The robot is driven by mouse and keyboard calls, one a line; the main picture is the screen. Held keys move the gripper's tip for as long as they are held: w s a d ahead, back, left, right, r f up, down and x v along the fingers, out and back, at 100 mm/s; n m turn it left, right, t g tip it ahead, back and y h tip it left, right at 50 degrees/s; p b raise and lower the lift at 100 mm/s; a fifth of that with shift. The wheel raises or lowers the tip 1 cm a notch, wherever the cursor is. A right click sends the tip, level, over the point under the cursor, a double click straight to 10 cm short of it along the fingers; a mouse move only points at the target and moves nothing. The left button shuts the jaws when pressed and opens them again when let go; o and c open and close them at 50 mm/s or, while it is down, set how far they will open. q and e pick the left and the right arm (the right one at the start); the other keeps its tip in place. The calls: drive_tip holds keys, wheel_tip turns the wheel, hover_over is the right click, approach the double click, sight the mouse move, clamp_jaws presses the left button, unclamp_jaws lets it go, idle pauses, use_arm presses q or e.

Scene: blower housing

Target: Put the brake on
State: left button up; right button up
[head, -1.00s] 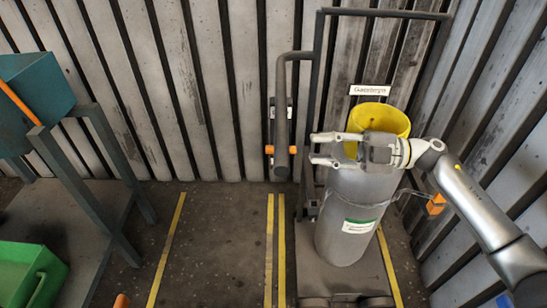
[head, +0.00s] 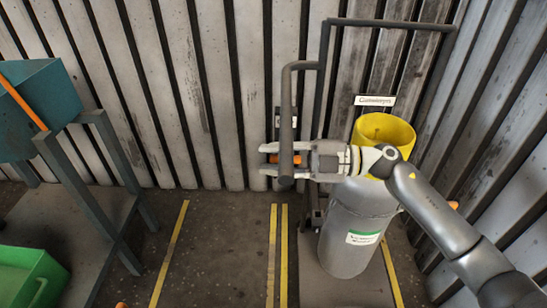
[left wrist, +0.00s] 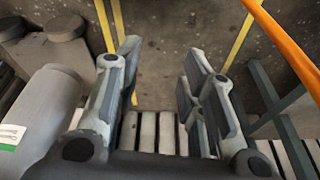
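A dark upright bar (head: 286,110) with a bent top stands left of the gas cylinder (head: 352,235) on its trolley. My right gripper (head: 270,159) reaches in from the right at that height.
A yellow collar (head: 400,130) tops the cylinder. A label plate (head: 374,101) is on the ribbed wall behind. Yellow lines (head: 170,250) mark the floor. At left stand a teal bin (head: 40,90) on a frame and a green crate (head: 30,275). The floor between is clear.

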clamp_jaws()
